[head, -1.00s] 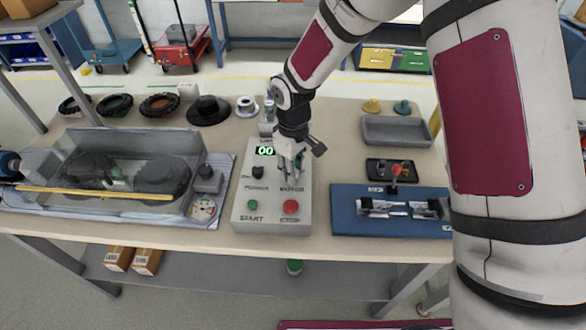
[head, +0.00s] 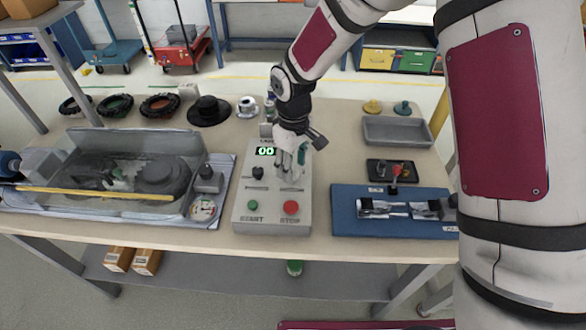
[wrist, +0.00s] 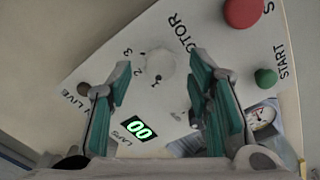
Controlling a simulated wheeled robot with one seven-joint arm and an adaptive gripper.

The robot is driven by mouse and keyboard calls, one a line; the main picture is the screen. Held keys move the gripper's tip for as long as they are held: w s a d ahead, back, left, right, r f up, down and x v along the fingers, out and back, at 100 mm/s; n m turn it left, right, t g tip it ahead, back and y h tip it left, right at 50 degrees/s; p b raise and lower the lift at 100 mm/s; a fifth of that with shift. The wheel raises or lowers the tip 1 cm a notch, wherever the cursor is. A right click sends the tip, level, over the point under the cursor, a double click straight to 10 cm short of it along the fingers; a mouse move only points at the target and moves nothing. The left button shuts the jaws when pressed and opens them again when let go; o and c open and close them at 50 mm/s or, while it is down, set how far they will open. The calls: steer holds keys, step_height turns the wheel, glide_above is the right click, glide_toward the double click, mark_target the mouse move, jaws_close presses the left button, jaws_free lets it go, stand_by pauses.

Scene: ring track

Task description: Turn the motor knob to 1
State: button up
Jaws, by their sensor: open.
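The control box (head: 272,220) stands upright-facing on the table's front part, with a green 00 display (head: 265,151). The motor knob (wrist: 160,66) shows in the wrist view as a pale, blurred round shape with 2 and 3 printed beside it. In the head view my gripper covers the knob. My gripper (head: 289,174) is over the upper right of the box. In the wrist view its teal-padded fingers (wrist: 164,75) are apart on either side of the knob; contact is not visible.
On the box are a black knob (head: 258,173), a green START button (head: 253,205) and a red STOP button (head: 291,207). A clear-covered machine (head: 110,208) stands left. A blue fixture (head: 350,226) stands right, with a grey tray (head: 397,131) behind it.

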step_height(320, 180, up, 10)
stand_by(0.3)
stand_by(0.3)
